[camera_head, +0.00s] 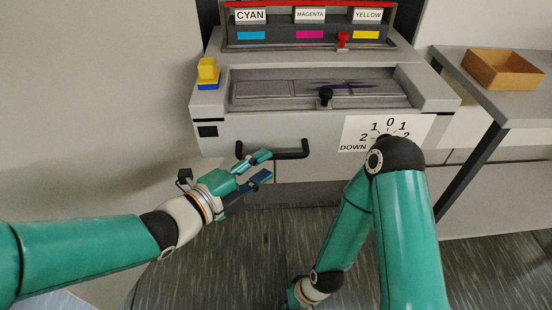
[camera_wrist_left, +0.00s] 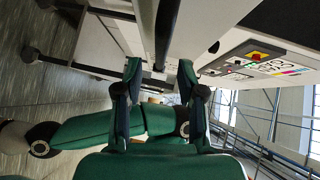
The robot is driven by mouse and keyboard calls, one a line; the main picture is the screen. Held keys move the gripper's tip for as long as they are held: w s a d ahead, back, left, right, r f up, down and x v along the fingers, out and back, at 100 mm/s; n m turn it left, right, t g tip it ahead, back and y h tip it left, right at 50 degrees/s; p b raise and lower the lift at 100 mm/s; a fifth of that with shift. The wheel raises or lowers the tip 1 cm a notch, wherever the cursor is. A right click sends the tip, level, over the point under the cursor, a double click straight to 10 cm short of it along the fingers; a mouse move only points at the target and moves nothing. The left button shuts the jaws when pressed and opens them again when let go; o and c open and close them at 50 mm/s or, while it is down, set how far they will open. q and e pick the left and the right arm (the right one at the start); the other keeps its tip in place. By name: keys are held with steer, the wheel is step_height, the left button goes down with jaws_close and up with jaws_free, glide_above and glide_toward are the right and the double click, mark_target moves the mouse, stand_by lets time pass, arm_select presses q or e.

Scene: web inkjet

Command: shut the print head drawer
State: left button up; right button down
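The print head drawer (camera_head: 222,134) is the grey front section of the printer, with a black bar handle (camera_head: 290,155) on its front face. Its open top shows a recessed bay with dark panels and a black knob (camera_head: 325,95). My left gripper (camera_head: 268,165) is open, its fingers just left of and below the handle's middle. In the left wrist view the spread fingers (camera_wrist_left: 160,72) show with the dark handle bar (camera_wrist_left: 163,40) between and beyond them; contact cannot be told. My right arm bends down in front of the printer, its gripper mostly cut off at the bottom edge.
A dial plate (camera_head: 352,130) marked DOWN is partly behind my right arm. Cyan, magenta and yellow stations stand at the back, with a red lever (camera_head: 343,40). A yellow and blue block (camera_head: 208,72) sits left. A side table (camera_head: 515,100) holds an orange tray (camera_head: 500,84).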

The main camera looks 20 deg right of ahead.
mark_target(277, 157)
arm_select(q)
steer(key=shift+x, duration=2.55)
jaws_close()
